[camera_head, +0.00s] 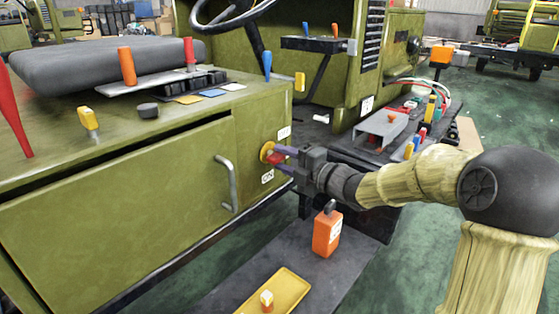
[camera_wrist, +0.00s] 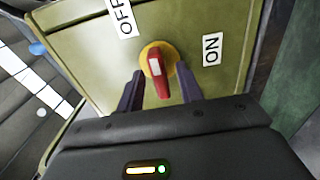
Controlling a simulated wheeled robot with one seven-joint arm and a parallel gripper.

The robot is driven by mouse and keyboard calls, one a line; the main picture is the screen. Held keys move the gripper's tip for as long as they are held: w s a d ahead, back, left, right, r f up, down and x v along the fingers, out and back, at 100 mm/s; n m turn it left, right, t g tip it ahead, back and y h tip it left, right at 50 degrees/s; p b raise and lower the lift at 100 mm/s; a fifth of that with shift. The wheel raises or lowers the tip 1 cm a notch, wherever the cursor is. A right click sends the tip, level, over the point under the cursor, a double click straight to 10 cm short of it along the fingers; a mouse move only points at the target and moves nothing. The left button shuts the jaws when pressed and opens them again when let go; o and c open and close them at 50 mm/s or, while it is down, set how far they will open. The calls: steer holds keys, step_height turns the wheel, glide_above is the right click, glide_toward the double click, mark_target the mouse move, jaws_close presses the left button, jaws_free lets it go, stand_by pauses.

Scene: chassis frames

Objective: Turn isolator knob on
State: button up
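The isolator knob (camera_wrist: 158,66) is a red handle on a round yellow base, set in the green cabinet's end panel. In the wrist view its handle points down the picture, tilted slightly right. The OFF label (camera_wrist: 122,16) is above left and the ON label (camera_wrist: 212,49) is to its right. The knob also shows in the head view (camera_head: 274,158), partly hidden by my fingers. My gripper (camera_wrist: 161,76) is open, with one purple finger on each side of the red handle. A gap shows between the handle and each finger, so I see no clear contact.
A bent grab handle (camera_head: 226,183) is on the cabinet front left of the knob. Below my gripper stand an orange box (camera_head: 326,236) and a yellow tray (camera_head: 275,291) on a dark platform. Levers (camera_head: 127,66) stand on the cabinet top. Green floor is free at right.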

steer(key=shift+x, duration=0.95)
steer(key=shift+s, duration=0.1)
jaws_close()
